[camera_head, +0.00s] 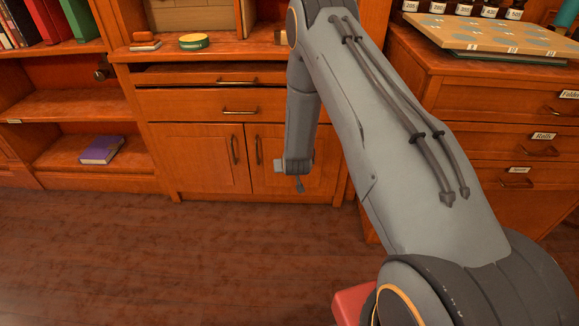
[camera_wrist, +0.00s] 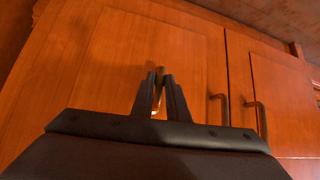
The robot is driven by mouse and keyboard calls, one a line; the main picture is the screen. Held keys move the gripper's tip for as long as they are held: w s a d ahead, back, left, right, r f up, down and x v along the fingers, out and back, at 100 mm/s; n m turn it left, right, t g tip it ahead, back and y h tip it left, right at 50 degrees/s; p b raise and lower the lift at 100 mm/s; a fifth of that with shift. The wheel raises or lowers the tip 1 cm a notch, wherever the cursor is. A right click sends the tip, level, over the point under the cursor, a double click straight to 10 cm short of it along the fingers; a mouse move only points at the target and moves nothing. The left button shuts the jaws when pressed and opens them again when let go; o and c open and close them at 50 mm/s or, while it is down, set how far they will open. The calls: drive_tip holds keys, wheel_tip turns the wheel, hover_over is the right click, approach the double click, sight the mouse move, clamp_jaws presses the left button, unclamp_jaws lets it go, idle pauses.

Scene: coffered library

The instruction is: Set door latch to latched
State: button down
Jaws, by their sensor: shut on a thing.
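My gripper (camera_head: 299,184) is low in front of the right door (camera_head: 270,183) of the wooden cabinet. In the wrist view its two dark fingers (camera_wrist: 161,80) are close together on a small upright brass piece, the door latch (camera_wrist: 157,98), with the door panel (camera_wrist: 110,60) behind it. The fingers hide most of the latch, so its setting cannot be told. In the head view the latch is hidden behind my gripper and arm. Both cabinet doors look closed.
Two brass door handles (camera_head: 234,150) (camera_head: 257,151) stand side by side at the door seam. Drawers sit above the doors. Open shelves with a purple book (camera_head: 101,149) are at left, a labelled drawer chest (camera_head: 470,120) at right. The wooden floor (camera_head: 150,265) is clear.

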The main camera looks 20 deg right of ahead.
drive_tip(key=c, duration=1.7)
unclamp_jaws()
drive_tip(key=shift+r, duration=0.1)
drive_tip(key=p+v, duration=0.2)
drive_tip(key=v, duration=0.5)
drive_tip(key=shift+s+r, duration=0.15)
drive_tip(key=shift+s, duration=0.2)
